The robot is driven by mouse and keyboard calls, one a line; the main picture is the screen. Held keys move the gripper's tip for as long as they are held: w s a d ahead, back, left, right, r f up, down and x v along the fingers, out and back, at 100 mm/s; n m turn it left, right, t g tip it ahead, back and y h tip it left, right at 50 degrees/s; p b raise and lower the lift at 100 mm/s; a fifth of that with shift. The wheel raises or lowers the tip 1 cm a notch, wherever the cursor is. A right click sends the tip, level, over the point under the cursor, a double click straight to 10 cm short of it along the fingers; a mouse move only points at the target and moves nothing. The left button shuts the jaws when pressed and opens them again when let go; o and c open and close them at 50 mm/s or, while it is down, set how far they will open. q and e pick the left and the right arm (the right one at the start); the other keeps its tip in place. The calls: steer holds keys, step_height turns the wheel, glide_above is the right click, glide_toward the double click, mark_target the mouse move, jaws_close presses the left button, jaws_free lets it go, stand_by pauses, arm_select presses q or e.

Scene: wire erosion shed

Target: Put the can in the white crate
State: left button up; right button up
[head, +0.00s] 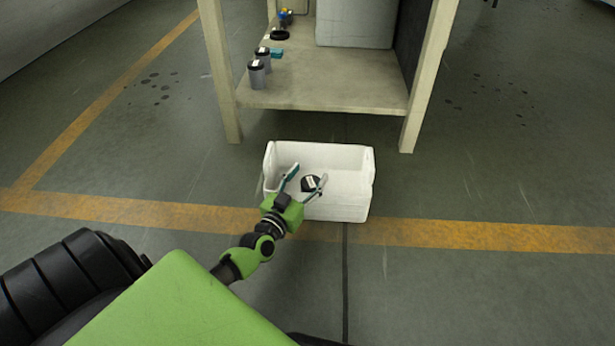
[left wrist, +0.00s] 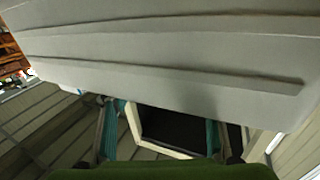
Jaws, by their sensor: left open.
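The white crate (head: 347,207) stands on the floor in front of a pale shelf unit, its open top facing up. A dark round thing with a pale label, apparently the can (head: 311,184), is inside the crate, seen from above between my fingers. My left gripper (head: 309,173) is open over the crate's near side, its two fingers apart and holding nothing. In the left wrist view a large pale ridged surface, likely the crate's wall (left wrist: 165,60), fills the upper part. The can cannot be made out there. My right gripper is out of view.
The shelf unit (head: 320,96) stands just behind the crate. On its low board are two grey canisters with black lids (head: 257,74) (head: 263,59), a black ring-like thing (head: 279,35) and a big pale box (head: 356,24). The floor on both sides is clear, with orange lines.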

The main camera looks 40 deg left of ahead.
arm_select(q)
steer(key=s+p, duration=0.1)
steer(key=s, duration=0.1)
steer(key=s+r+p, duration=0.1)
steer(key=shift+s+d+p, duration=0.2)
steer(key=shift+d+p, duration=0.1)
steer(key=shift+p, duration=0.05)
steer(key=s+d+p, duration=0.1)
steer(key=s+p, duration=0.2)
steer(key=s, duration=0.5)
steer(key=shift+s+d+p, duration=0.2)
steer(key=shift+s+p, duration=0.1)
steer(key=shift+p, duration=0.05)
